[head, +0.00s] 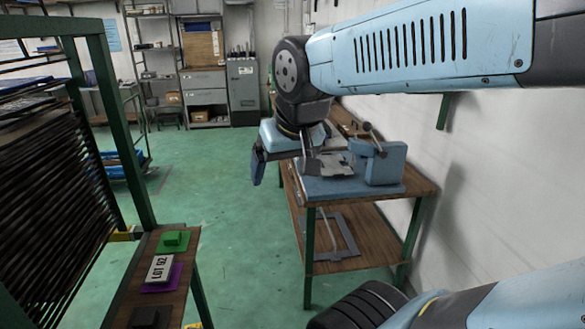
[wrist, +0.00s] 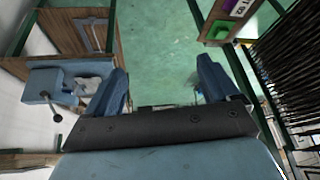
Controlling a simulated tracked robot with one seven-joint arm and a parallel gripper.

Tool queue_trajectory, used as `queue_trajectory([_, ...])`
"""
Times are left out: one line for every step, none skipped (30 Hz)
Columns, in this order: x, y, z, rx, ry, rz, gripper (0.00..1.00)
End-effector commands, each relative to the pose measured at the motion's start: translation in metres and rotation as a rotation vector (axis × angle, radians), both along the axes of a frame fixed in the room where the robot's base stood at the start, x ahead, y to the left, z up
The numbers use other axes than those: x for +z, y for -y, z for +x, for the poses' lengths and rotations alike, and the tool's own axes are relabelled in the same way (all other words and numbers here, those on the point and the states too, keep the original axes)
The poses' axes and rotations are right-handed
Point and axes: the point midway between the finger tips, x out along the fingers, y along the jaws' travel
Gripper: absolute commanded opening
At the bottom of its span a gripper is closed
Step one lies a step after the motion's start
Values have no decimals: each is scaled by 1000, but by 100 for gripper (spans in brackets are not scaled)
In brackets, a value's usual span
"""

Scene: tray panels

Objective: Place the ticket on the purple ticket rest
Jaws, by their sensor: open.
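The ticket (head: 160,268), a pale plate marked "LOT 52", sits on the purple ticket rest (head: 175,279) on a narrow wooden bench at lower left. Purple shows along its right and lower edges. Both also show at the top right of the wrist view, the ticket (wrist: 241,8) beside a patch of the purple rest (wrist: 228,5). My gripper (head: 284,166) hangs in the air near the vise, well away from the ticket. In the wrist view my gripper (wrist: 165,82) has its fingers wide apart with nothing between them.
A green rest (head: 172,241) and a dark rest (head: 150,317) flank the purple one. A slatted rack (head: 50,190) stands left of the bench. A blue vise (head: 380,162) is on a wooden table (head: 416,184) at right. The green floor (head: 235,215) between is clear.

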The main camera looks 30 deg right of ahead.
Motion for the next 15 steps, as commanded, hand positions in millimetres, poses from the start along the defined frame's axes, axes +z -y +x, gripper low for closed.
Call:
queue_trajectory([3,4,-7,1,14,-10,88])
queue_trajectory([4,6,-10,7,18,-16,88])
queue_trajectory([4,7,-14,13,24,-22,88])
queue_trajectory([5,7,-16,18,27,-27,88])
queue_trajectory([5,10,-18,20,30,-32,88])
queue_trajectory([6,10,-20,26,33,-36,88])
queue_trajectory([6,11,-21,27,35,-38,88])
queue_trajectory([6,11,-22,29,36,-39,88])
queue_trajectory([6,11,-22,30,36,-41,88])
queue_trajectory([6,11,-22,32,36,-42,88])
queue_trajectory([6,11,-22,32,36,-42,88])
queue_trajectory([6,11,-22,33,36,-42,88])
queue_trajectory([6,11,-22,33,36,-42,88])
queue_trajectory([6,11,-22,33,36,-42,88])
queue_trajectory([6,11,-22,32,36,-42,88])
